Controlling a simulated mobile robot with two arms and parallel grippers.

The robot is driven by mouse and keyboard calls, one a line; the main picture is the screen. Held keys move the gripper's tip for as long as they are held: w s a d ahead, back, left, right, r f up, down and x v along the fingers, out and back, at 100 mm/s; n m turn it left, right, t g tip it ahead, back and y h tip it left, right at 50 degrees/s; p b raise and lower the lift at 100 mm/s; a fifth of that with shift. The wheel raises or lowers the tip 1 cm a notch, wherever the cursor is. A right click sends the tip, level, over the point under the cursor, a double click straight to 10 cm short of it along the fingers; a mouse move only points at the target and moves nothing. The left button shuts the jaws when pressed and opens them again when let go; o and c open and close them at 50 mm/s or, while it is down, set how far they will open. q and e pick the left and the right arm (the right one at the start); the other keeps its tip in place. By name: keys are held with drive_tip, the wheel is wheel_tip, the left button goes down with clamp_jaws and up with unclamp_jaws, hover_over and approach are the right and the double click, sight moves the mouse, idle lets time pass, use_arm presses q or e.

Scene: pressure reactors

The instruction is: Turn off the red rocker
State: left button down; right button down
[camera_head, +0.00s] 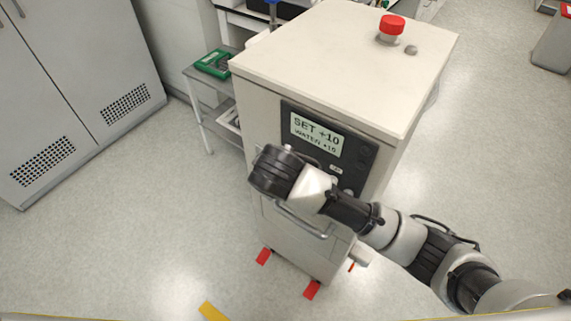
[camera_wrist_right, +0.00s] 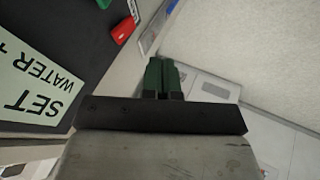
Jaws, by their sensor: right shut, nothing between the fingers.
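The red rocker (camera_wrist_right: 122,30) shows in the right wrist view, on the dark control panel (camera_wrist_right: 60,40) at upper left, beside the light display (camera_wrist_right: 38,92). Whether it is pressed on or off I cannot tell. My right gripper (camera_wrist_right: 163,64) is shut and empty, its dark green fingers to the right of the rocker in the picture and apart from it. In the head view my right arm reaches across the front of the cream cabinet, and its wrist hides the left lower panel; the rocker and fingertips are hidden there. My left gripper is out of view.
The cabinet (camera_head: 330,45) has a red knob (camera_head: 391,25) on top and a display (camera_head: 316,134) reading "SET +10". A handle (camera_head: 300,222) sticks out below. A shelf with a green box (camera_head: 214,63) stands behind.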

drive_tip(key=w+d+f+p, duration=0.1)
drive_tip(key=w+d+f, duration=0.1)
drive_tip(key=w+f, duration=0.3)
drive_tip(key=shift+w+f, duration=0.25)
drive_tip(key=shift+w, duration=0.5)
drive_tip(key=shift+d, duration=0.1)
